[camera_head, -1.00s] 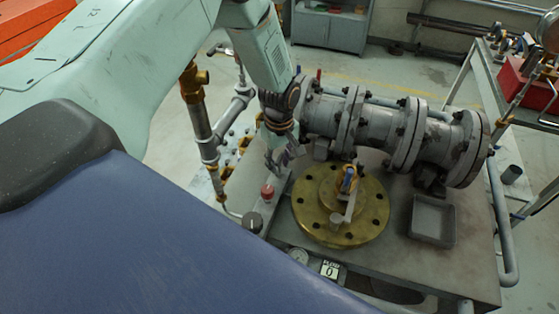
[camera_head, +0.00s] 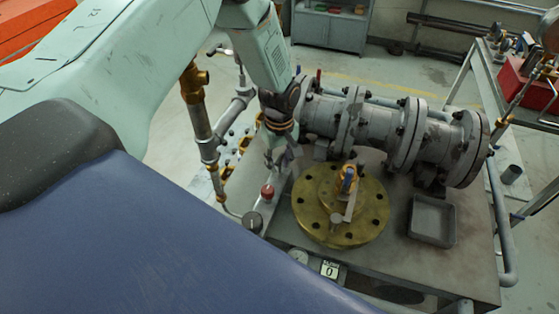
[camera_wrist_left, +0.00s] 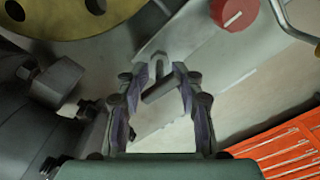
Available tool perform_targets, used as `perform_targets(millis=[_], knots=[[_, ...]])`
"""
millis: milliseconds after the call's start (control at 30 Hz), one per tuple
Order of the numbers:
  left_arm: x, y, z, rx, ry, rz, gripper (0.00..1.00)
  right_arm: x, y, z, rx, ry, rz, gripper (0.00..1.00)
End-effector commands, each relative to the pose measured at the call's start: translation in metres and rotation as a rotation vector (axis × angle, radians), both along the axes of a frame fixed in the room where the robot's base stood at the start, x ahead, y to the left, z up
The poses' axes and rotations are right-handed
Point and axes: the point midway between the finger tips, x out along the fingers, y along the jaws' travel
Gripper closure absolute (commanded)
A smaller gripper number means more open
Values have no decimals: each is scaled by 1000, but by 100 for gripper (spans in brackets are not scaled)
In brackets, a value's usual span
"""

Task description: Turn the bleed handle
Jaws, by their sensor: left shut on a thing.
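My left gripper (camera_head: 284,160) reaches down between the grey flanged pipe and the row of small fittings. In the head view the fingers and arm hide this handle. A red knob (camera_head: 267,192) stands just in front of the gripper, and it also shows in the left wrist view (camera_wrist_left: 234,12). My right gripper is out of view.
An upright pipe (camera_head: 200,120) stands at left.

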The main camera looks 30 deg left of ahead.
Motion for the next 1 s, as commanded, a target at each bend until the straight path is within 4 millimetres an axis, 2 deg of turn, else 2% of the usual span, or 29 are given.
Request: perform_targets(millis=[33, 1000], knots=[[5, 0, 4, 2, -13, -4, 97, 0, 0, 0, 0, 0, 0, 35], [7, 1, 5, 2, -16, -56, 97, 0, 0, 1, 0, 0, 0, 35]])
